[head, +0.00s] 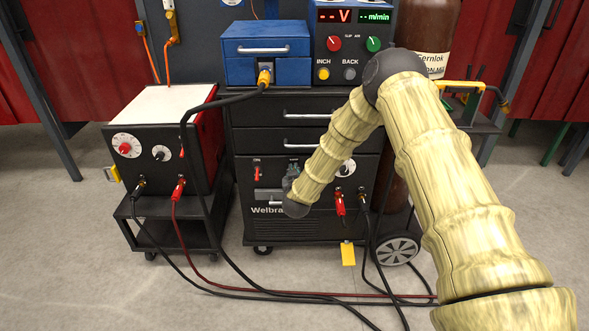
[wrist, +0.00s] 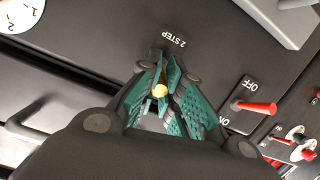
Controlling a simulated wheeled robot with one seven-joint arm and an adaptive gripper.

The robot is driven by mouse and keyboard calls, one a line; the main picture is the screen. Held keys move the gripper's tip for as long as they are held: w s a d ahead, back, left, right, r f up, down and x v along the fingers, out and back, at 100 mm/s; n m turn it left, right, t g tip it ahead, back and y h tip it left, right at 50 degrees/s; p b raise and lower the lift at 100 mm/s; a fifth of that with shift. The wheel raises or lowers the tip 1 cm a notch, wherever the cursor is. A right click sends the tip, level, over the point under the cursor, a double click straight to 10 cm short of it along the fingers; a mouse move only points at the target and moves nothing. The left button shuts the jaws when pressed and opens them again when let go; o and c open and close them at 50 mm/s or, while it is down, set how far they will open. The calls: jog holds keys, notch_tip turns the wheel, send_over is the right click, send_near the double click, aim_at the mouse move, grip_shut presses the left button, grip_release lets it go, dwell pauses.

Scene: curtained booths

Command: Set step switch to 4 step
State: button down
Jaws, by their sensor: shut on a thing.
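The step switch (wrist: 160,90) shows in the wrist view as a small yellow-tipped lever between my gripper's fingers. A "2 STEP" label (wrist: 173,41) reads upside down just beyond the fingertips. My gripper (wrist: 165,78), with green ridged finger pads, is shut on the lever. The lever's base and any label on the other side are hidden by the fingers. In the head view my gripper (head: 292,172) is at the front panel of the black Welbra-marked welder (head: 270,225), and it hides the switch there.
A red-levered OFF/ON switch (wrist: 256,107) sits close beside my gripper. A white dial (head: 346,167) and a red cable plug (head: 340,204) are to the right on the panel. Drawers (head: 300,108) are above. Cables (head: 300,295) trail over the floor.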

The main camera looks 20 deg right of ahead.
jog(key=shift+w+r+g+p, duration=0.2)
jog(key=shift+r+g+p, duration=0.2)
jog(key=shift+r+p, duration=0.35)
jog(key=shift+w+f+g+p, duration=0.1)
jog(key=shift+g+p, duration=0.3)
jog(key=shift+p, duration=0.15)
jog(key=c, duration=1.5)
grip_release()
jog(key=shift+f, duration=0.1)
